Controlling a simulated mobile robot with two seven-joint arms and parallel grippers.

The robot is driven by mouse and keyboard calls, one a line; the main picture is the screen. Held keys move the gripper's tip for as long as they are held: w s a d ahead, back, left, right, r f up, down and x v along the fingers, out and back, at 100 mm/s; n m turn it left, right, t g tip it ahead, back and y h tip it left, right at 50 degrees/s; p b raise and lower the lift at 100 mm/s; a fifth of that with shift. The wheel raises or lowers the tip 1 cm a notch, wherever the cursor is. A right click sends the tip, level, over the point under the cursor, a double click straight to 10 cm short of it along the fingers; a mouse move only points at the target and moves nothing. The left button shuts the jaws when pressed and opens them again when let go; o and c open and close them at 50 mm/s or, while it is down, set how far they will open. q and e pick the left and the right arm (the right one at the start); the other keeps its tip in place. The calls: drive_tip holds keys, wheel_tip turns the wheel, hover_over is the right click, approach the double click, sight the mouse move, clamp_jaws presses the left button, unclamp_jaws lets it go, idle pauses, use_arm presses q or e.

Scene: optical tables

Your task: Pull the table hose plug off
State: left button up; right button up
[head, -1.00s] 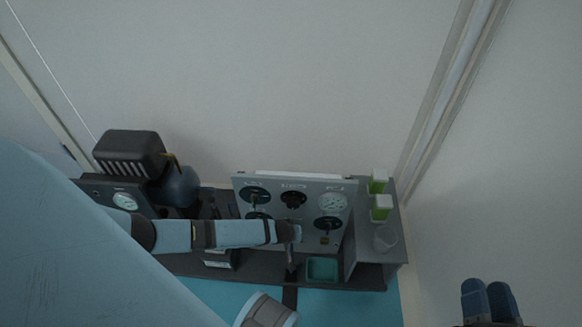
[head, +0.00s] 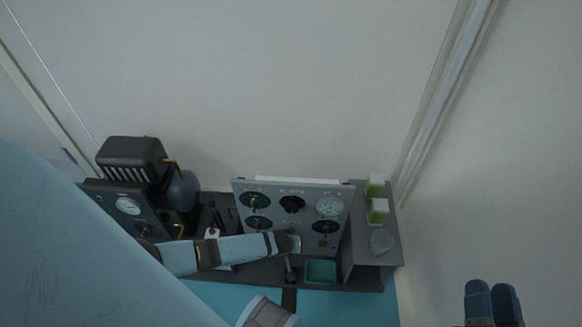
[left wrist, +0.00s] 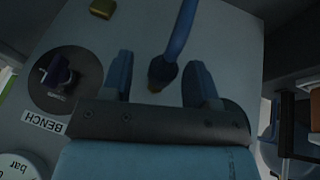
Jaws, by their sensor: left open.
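The blue hose (left wrist: 180,35) comes down from the top of the left wrist view. It ends in a dark, brass-coloured plug (left wrist: 158,76) in front of the grey panel (left wrist: 225,25). My left gripper (left wrist: 160,82) is open, with one finger on each side of the plug and gaps between. I cannot tell how far the plug is seated. In the head view my left gripper (head: 290,243) is at the lower part of the gauge panel (head: 270,196), and the hose is not clear there. My right gripper (head: 492,302) is at the bottom right, away from the table, its fingers close together.
A dial with a dark knob (left wrist: 62,78) and a BENCH label sit on the panel beside my left gripper. A teal tray (head: 320,271) is right of it. Green-and-white containers (head: 377,211) stand on the right shelf. A black machine (head: 133,160) is at left.

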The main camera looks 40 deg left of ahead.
use_arm(q)
drive_tip(key=shift+s+r, duration=0.1)
drive_tip(key=shift+r, duration=0.05)
drive_tip(key=p+v, duration=0.6)
drive_tip(key=v, duration=0.7)
drive_tip(key=shift+r, duration=0.25)
use_arm(e)
drive_tip(key=s+d+f+g+h, duration=0.2)
drive_tip(key=d+f+g+h, duration=0.2)
drive_tip(key=f, duration=0.7)
drive_tip(key=shift+s+d+g, duration=0.15)
drive_tip(key=shift+d+g, duration=0.25)
drive_tip(key=shift+g, duration=0.4)
use_arm(q)
drive_tip(key=shift+p, duration=0.3)
